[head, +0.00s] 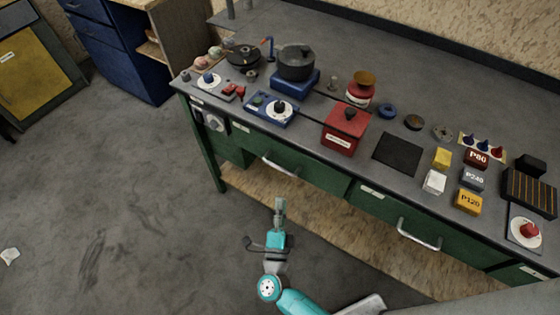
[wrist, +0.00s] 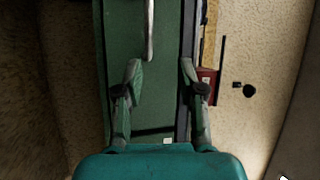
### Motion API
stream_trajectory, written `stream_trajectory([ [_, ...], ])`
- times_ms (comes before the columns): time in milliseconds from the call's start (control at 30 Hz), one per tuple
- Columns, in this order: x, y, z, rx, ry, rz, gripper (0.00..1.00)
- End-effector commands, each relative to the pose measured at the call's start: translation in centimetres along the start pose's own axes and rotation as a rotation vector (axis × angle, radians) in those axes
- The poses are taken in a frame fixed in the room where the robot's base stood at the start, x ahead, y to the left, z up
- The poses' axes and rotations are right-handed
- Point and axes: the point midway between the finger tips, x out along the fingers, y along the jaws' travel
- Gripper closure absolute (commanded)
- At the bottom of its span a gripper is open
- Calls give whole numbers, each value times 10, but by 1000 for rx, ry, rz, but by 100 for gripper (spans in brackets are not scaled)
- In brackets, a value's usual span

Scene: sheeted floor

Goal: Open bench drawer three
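The bench has green drawer fronts along its front. The left drawer (head: 310,175) has a metal handle (head: 280,168), and the middle drawer (head: 385,212) has a handle (head: 418,236). A third front (head: 515,268) is partly cut off at the lower right. All look closed; the labels are too small to read, so I cannot tell which is three. My gripper (head: 280,203) is in front of and below the left drawer. In the wrist view its fingers (wrist: 161,90) are apart and empty, facing a green front, with a metal handle (wrist: 150,32) beyond them, not between them.
The bench top carries a red box (head: 343,136), a blue stove with a pot (head: 296,65), a dark mat (head: 398,154) and labelled blocks (head: 470,180). A blue cabinet (head: 110,45) stands at the back left. The floor at left is mostly clear.

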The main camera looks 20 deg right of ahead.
Motion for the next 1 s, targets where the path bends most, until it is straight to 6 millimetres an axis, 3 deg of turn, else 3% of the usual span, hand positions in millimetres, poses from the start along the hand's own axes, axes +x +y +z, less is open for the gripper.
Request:
stream_trajectory([
  [100,8,5,21,56,37,33,61],
  [267,12,9,31,86,60,54,61],
  [467,29,10,30,88,66,55,61],
  [800,88,13,26,87,66,54,61],
  [1000,111,14,25,87,63,55,61],
])
